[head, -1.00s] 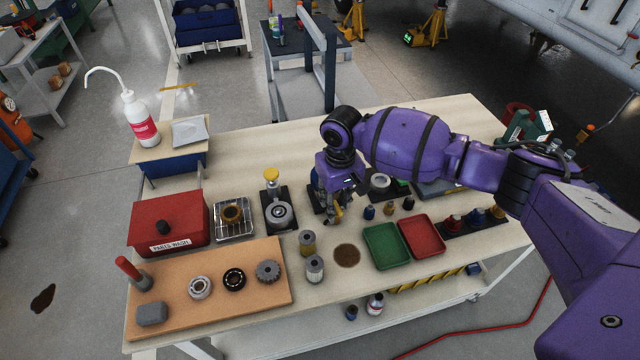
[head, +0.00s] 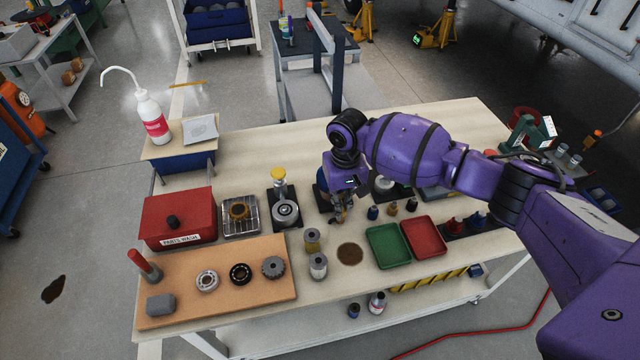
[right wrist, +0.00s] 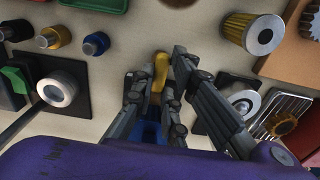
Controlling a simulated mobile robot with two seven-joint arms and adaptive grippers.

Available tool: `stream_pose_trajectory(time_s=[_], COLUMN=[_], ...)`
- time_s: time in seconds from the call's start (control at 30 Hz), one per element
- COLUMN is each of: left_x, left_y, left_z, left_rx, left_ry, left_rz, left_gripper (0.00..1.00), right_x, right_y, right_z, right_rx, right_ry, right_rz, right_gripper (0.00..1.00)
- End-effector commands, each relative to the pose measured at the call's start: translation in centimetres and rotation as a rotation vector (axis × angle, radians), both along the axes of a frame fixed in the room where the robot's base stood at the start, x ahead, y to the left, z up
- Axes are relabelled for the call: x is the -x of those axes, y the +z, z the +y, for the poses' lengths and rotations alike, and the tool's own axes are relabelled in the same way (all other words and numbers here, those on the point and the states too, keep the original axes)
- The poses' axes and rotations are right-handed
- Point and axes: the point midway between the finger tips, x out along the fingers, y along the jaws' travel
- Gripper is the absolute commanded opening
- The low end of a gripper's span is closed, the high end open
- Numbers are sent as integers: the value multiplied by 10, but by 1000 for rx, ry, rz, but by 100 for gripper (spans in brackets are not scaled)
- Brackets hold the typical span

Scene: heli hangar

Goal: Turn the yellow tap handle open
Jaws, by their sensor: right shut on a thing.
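The yellow tap handle (right wrist: 159,70) shows between the fingers of my right gripper (right wrist: 157,84) in the right wrist view. The gripper is shut on it. Blue parts (right wrist: 151,132) show behind the handle, between the fingers. In the head view my right gripper (head: 338,212) points down over the workbench, right of the yellow-knobbed stand. There the fingers and wrist hide most of the tap, and how far the handle is turned cannot be told. My left gripper is not in view.
The yellow-knobbed stand (head: 279,180) is left of my gripper. A green tray (head: 388,246), a red tray (head: 424,237) and small bottles (head: 373,212) are to its right. A red parts-wash box (head: 178,218) is farther left.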

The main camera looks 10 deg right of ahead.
Motion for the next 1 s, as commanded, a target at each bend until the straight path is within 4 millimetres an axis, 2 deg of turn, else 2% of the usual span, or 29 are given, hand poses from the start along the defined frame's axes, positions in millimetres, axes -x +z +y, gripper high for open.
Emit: stream_pose_trajectory(time_s=[0.07, 0.1, 0.2, 0.43, 0.5, 0.63, 0.77, 1.0], left_x=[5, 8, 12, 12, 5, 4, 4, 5], left_y=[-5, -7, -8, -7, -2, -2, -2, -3], left_z=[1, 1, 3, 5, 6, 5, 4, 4], left_rx=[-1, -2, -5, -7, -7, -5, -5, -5], left_ry=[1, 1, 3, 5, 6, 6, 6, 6], left_rz=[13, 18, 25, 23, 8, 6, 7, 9], left_gripper=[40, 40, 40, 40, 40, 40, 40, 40], right_x=[0, 0, 0, 0, 0, -1, -1, -1], right_y=[-2, -2, -2, -2, -1, 8, 30, 82], right_z=[0, -1, -1, -1, -1, -1, -1, 0], right_rx=[-1, -1, 0, 0, 0, 0, -1, 0], right_ry=[-3, -4, -3, -2, -2, -2, -1, -1], right_rz=[1, 1, 1, 0, 0, -2, -4, -3], right_gripper=[0, 18, 31, 31, 31, 31, 31, 31])
